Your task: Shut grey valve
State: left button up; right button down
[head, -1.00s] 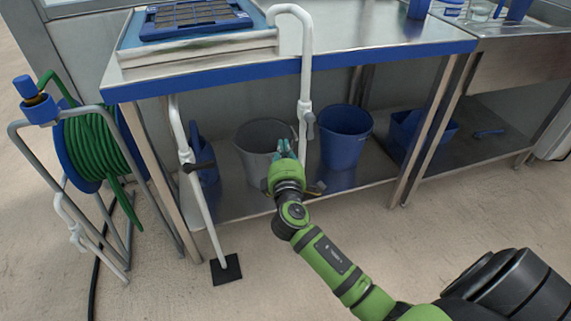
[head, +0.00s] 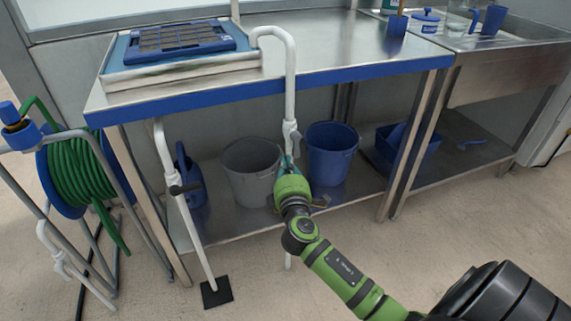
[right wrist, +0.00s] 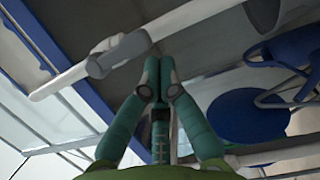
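A white standpipe comes over the front of the bench, with a grey valve (head: 295,138) on it below the bench edge. The valve's lever hangs down close to the pipe. In the right wrist view the grey valve (right wrist: 118,54) lies across the white pipe, just beyond and left of my fingertips. My right gripper (head: 288,160) is just below the valve in the head view. In the wrist view its teal fingers (right wrist: 157,75) are together with nothing seen between them. I cannot tell whether they touch the lever. My left gripper is not in view.
A second white pipe (head: 167,150) with a dark handle (head: 184,188) leans at the left. A grey bucket (head: 250,172) and a blue bucket (head: 332,152) stand on the lower shelf behind my gripper. A green hose reel (head: 78,178) stands at far left.

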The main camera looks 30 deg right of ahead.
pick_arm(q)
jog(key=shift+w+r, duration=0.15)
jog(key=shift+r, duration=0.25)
pick_arm(e)
jog(key=shift+d+f+n, duration=0.1)
jog(key=shift+d+n, duration=0.05)
jog(key=shift+n, duration=0.15)
